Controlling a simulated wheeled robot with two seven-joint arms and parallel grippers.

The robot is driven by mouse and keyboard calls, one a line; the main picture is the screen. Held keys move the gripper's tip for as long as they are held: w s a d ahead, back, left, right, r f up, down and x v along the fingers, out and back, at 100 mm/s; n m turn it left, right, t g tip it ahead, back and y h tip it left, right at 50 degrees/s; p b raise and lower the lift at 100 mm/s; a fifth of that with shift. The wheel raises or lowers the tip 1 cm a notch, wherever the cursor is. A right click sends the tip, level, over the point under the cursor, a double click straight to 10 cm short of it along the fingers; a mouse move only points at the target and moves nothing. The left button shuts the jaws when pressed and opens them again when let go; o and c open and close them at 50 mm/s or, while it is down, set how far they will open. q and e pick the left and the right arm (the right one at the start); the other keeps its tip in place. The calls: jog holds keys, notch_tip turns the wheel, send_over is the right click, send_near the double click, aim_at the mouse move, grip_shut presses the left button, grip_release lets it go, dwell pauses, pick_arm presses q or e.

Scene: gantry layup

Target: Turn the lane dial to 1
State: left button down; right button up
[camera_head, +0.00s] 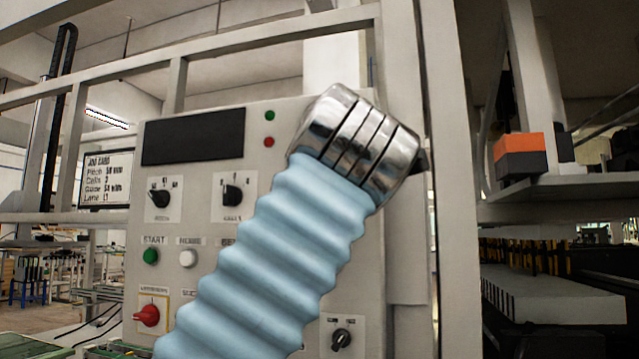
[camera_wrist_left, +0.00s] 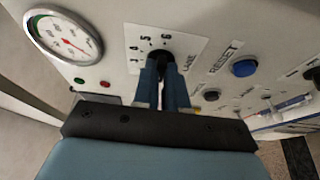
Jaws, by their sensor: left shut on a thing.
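In the left wrist view my left gripper (camera_wrist_left: 163,84) is shut on the black knob of the lane dial (camera_wrist_left: 160,48). The dial sits on a white plate marked LANE, with a scale where 4, 5 and 6 can be read. The fingers cover much of the knob, and I cannot tell which number its pointer faces. In the head view my left arm, with its light blue sleeve and chrome wrist, crosses the control panel (camera_head: 190,295) and hides the lane dial and the gripper. My right gripper is not in view.
A job card (camera_head: 107,177) at the left lists lane L1. Two other dials (camera_head: 160,197) (camera_head: 232,196), a green start button (camera_head: 150,256) and a red switch (camera_head: 147,315) are on the panel. Beside the lane dial are a round gauge (camera_wrist_left: 65,36) and a blue reset button (camera_wrist_left: 244,68).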

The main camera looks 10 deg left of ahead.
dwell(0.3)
pick_arm(q)
jog(key=c, duration=1.2)
grip_release()
jog(key=b+v, duration=0.1)
jog(key=v, duration=1.2)
jog(key=shift+s+d, duration=0.15)
jog(key=shift+s, duration=0.25)
